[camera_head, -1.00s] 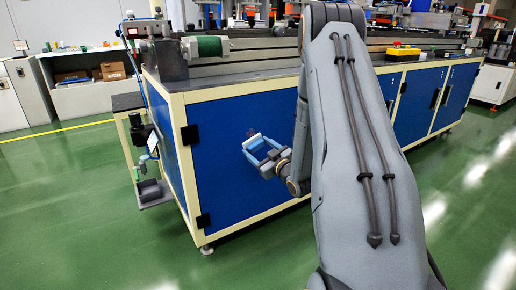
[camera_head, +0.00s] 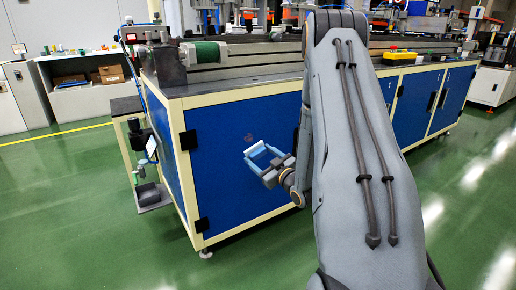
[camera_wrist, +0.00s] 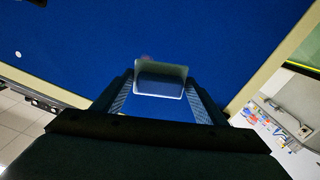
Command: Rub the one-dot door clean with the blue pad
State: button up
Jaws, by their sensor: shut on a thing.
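The blue door (camera_head: 225,165) is the near panel of the long bench, and it fills most of the wrist view (camera_wrist: 225,50). A white dot (camera_wrist: 17,54) shows on it at the left of the wrist view. A small dark smudge (camera_head: 249,138) is on the door, just above my gripper (camera_head: 263,152). In the wrist view a reddish bit of the smudge (camera_wrist: 147,58) shows past the pad's top edge. My gripper is shut on the pad (camera_wrist: 160,80), which looks pale blue-grey and spans the fingertips. I cannot tell whether the pad touches the door.
Cream frame bars (camera_head: 240,97) edge the door, with black hinges (camera_head: 189,139) on its left. Machinery stands on the bench top. A small side stand (camera_head: 152,193) is left of the bench. Green floor (camera_head: 80,220) is clear in front.

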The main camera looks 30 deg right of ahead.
aim_at(252, 137)
jog(key=shift+w, duration=0.1)
jog(key=shift+w+a+r, duration=0.1)
jog(key=shift+w+r, duration=0.2)
jog(key=shift+w, duration=0.8)
jog(key=shift+w+d+r, duration=0.1)
jog(key=shift+w+r, duration=0.15)
jog(key=shift+w, duration=0.9)
jog(key=shift+w+a+r, duration=0.1)
jog(key=shift+w+r, duration=0.2)
jog(key=shift+w, duration=0.8)
jog(key=shift+w+b, duration=0.35)
jog(key=shift+w, duration=0.65)
jog(key=shift+d, duration=1.95)
jog(key=shift+w, duration=0.15)
